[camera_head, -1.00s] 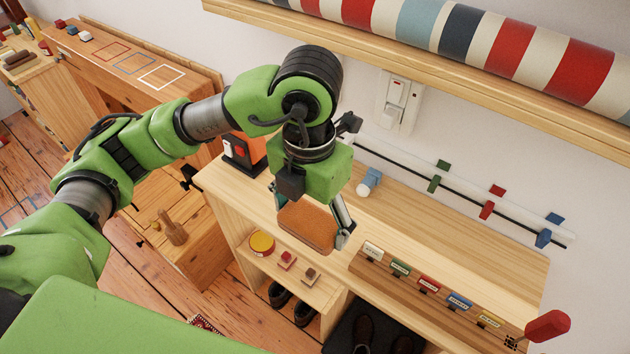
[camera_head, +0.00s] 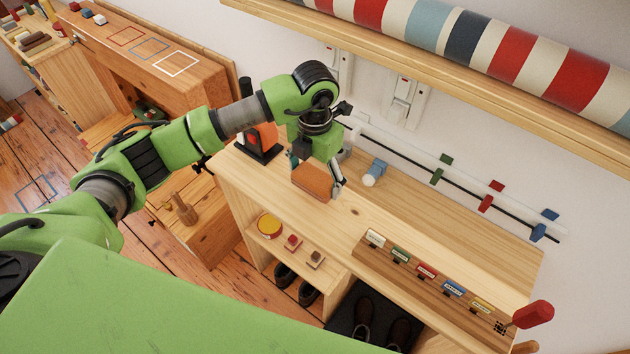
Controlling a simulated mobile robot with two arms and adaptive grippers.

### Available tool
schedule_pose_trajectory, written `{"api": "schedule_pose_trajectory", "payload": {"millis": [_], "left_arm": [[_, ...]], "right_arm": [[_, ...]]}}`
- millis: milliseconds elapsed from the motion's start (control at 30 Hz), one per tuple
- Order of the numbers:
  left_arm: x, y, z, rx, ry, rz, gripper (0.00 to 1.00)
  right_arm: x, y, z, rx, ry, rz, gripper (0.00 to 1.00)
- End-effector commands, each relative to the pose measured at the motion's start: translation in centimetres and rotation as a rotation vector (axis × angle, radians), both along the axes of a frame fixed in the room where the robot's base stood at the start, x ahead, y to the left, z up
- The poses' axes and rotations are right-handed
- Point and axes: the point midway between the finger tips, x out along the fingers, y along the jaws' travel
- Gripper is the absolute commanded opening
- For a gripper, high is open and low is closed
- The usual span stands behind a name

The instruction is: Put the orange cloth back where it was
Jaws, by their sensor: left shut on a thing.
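My left gripper (camera_head: 318,187) points down over the left part of the pale wooden bench top. It is shut on the folded orange cloth (camera_head: 312,181), which sits between its fingers. The cloth is at or just above the bench top (camera_head: 400,212); I cannot tell whether it touches. My right gripper is not in view.
A black and orange device (camera_head: 262,143) stands left of the cloth, and a blue and white cylinder (camera_head: 374,173) lies to its right. A slider rail with coloured tabs (camera_head: 440,168) runs along the back. Labelled tabs (camera_head: 427,271) line the front. The bench middle is clear.

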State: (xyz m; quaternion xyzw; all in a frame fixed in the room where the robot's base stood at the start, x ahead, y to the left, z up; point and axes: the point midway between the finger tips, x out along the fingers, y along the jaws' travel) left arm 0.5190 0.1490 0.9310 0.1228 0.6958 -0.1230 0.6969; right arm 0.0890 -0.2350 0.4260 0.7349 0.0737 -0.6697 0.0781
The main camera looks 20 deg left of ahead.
Motion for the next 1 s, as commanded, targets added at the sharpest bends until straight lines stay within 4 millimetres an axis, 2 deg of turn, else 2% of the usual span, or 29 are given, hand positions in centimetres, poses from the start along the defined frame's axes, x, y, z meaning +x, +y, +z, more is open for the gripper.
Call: {"api": "schedule_pose_trajectory", "payload": {"millis": [33, 200, 600, 633, 700, 1000], "left_arm": [[-0.2, 0.0, -0.5, 0.001, 0.006, 0.002, 0.56], [-0.1, -0.1, -2.6, 0.000, 0.002, 0.001, 0.56], [0.0, 0.0, -3.4, 0.000, 0.000, 0.001, 0.56], [0.0, -0.1, -3.3, 0.000, 0.000, 0.001, 0.81], [-0.1, 0.0, -3.3, 0.000, 0.000, 0.001, 0.93], [-0.1, 0.0, -3.2, 0.000, 0.001, 0.001, 0.93]], "right_arm": [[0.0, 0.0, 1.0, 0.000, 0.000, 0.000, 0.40], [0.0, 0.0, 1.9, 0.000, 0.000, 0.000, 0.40], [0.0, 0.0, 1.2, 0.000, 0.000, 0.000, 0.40], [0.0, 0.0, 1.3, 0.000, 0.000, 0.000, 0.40], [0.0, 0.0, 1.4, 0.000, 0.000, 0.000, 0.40], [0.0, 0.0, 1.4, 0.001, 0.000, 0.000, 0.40]]}}
